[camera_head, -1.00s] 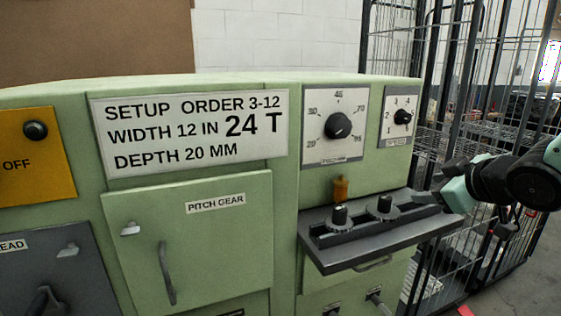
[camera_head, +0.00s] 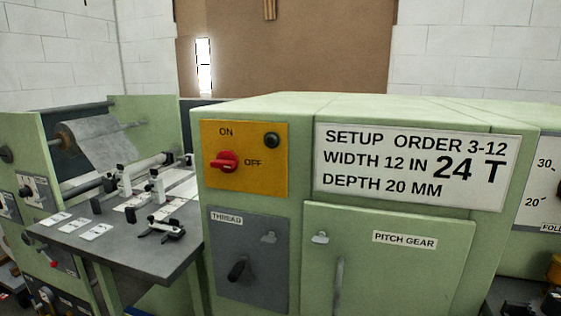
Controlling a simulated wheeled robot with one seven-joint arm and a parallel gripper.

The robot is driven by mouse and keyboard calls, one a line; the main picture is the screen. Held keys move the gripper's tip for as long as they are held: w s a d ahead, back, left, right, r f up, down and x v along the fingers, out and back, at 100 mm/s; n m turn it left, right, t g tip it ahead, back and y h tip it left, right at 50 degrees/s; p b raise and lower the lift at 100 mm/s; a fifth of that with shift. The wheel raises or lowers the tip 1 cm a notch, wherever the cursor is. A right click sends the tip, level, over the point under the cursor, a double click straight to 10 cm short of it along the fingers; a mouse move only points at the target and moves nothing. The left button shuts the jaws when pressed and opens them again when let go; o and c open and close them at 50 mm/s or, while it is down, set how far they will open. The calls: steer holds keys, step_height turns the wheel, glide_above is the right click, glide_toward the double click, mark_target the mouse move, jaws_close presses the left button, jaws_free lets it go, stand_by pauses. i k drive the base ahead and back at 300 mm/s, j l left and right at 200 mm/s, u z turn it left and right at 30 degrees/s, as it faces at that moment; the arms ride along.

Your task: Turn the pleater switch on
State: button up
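A red rotary switch (camera_head: 226,161) sits on a yellow plate (camera_head: 270,178) on the front of the green machine (camera_head: 400,108). The plate reads ON above the switch and OFF to its right. The red handle lies roughly level, in line with the OFF label. A round dark knob (camera_head: 271,140) is at the plate's upper right. My gripper is not in the current view.
A grey THREAD panel (camera_head: 240,285) with a dark handle is below the yellow plate. The PITCH GEAR door (camera_head: 385,275) is to its right, under the setup order sign (camera_head: 410,165). A dark worktable (camera_head: 75,236) with small fixtures stands at left.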

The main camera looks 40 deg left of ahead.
mark_target(226, 160)
steer(key=u, duration=1.6)
